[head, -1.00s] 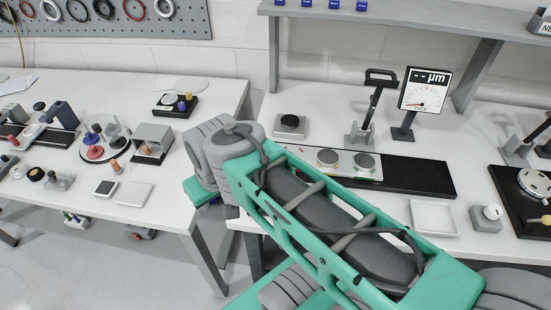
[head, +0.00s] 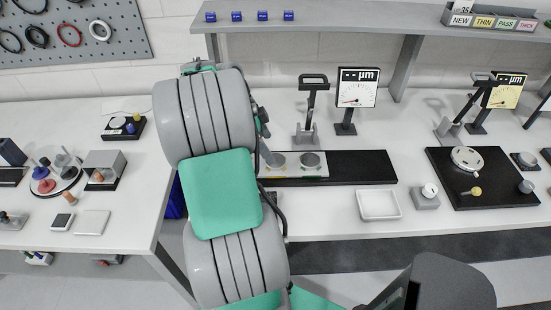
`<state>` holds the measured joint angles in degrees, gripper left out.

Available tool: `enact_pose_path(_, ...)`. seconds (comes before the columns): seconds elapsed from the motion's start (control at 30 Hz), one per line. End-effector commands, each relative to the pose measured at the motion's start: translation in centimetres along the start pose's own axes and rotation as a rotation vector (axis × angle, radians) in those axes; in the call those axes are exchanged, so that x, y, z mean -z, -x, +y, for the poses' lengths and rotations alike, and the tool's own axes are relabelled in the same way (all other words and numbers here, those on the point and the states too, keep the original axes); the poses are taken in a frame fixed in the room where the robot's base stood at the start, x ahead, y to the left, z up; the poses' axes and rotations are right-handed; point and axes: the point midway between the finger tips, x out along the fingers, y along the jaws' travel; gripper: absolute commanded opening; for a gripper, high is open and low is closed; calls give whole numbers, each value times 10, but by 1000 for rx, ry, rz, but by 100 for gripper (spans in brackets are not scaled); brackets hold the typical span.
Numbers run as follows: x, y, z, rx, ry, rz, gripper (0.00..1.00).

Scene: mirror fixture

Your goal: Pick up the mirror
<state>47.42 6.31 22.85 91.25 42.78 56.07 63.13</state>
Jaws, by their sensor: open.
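I cannot tell for sure which thing is the mirror. Two round grey discs, left (head: 279,161) and right (head: 311,160), sit on a pale plate (head: 295,173) at the left end of a long black base (head: 362,167) on the right-hand bench. My arm stands large in front of the plate's left side. What looks like a narrow grey part of my gripper (head: 268,156) shows past the arm, close to the left disc. The rest of the gripper is hidden behind the arm. No thing shows held in it.
A black-handled lever stand (head: 311,112) and a dial gauge (head: 357,88) stand behind the base. A white tray (head: 379,205) and a grey block with a white knob (head: 427,196) lie in front. A shelf (head: 340,24) runs above. The left bench (head: 125,215) holds several small parts.

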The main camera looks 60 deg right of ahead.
Motion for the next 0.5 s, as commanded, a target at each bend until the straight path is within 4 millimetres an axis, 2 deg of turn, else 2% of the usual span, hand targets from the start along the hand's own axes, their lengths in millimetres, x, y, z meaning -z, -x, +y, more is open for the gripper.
enact_pose_path(0.4,-5,-63,-3,1,6,-1,85)
enact_pose_path(0.5,-7,-68,-3,3,7,-2,85)
